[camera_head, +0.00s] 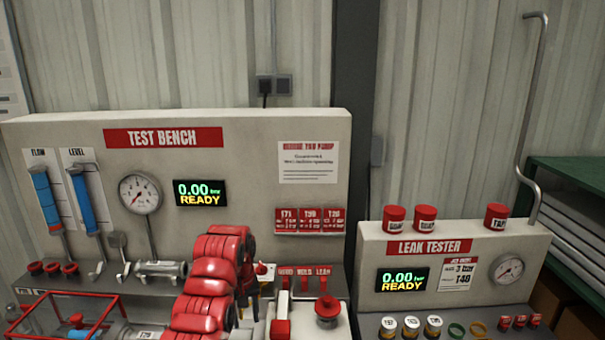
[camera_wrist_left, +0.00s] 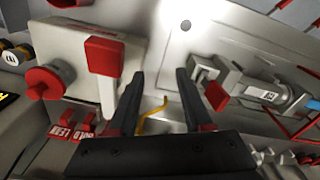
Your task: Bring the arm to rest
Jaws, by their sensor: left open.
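My left arm (camera_head: 208,285), with red segmented covers, rises from the bottom of the head view and bends over in front of the test bench (camera_head: 250,180). Its fingers are mostly hidden there. In the left wrist view my left gripper (camera_wrist_left: 160,78) is open, with two dark fingers apart and nothing held between them. A thin yellow hooked piece (camera_wrist_left: 152,118) shows beyond the gap between the fingers. A white box with a red-capped lever (camera_wrist_left: 104,55) and a red knob (camera_wrist_left: 45,82) is beside the left finger. My right gripper is not in view.
A leak tester (camera_head: 455,262) stands at the right, with red cans (camera_head: 395,218) on top and several small jars (camera_head: 411,326) in front. A red wire frame (camera_head: 65,315) is at the lower left. A bent grey pipe (camera_head: 528,120) rises at the right.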

